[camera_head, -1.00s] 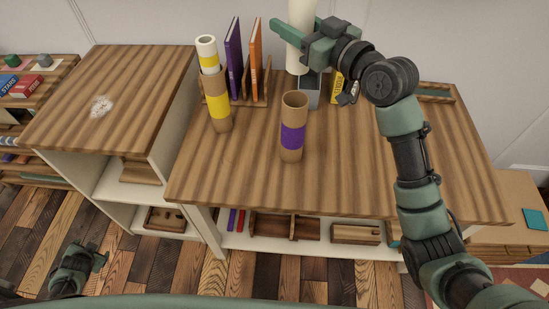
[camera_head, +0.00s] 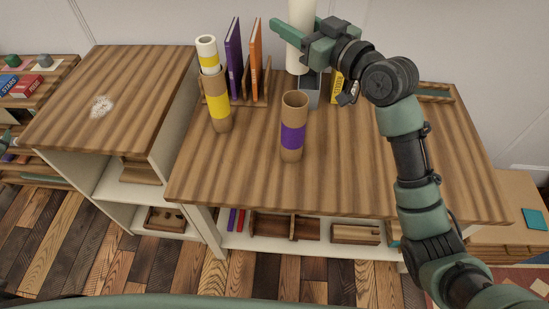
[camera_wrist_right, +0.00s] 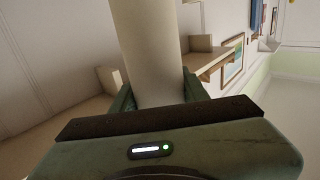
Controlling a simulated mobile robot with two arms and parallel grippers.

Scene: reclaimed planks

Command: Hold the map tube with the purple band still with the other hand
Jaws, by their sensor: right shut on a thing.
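The brown map tube with the purple band (camera_head: 292,137) stands upright on the table, its open top facing up. No hand touches it. My right gripper (camera_head: 297,37) is shut on a cream paper roll (camera_head: 301,14), held above and behind the tube. The roll's upper end is out of the head view. In the right wrist view the roll (camera_wrist_right: 150,50) stands between the two fingers. At the left edge of the head view, a small dark green piece seems to be my left gripper (camera_head: 7,142); its jaws cannot be made out. It is far from the tube.
A yellow-banded tube (camera_head: 218,112) holding a roll (camera_head: 207,53) stands at the left, before a rack with purple (camera_head: 233,57) and orange (camera_head: 255,55) books. A grey box (camera_head: 310,92) and a yellow book (camera_head: 337,87) stand behind. The table's front (camera_head: 330,190) is clear.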

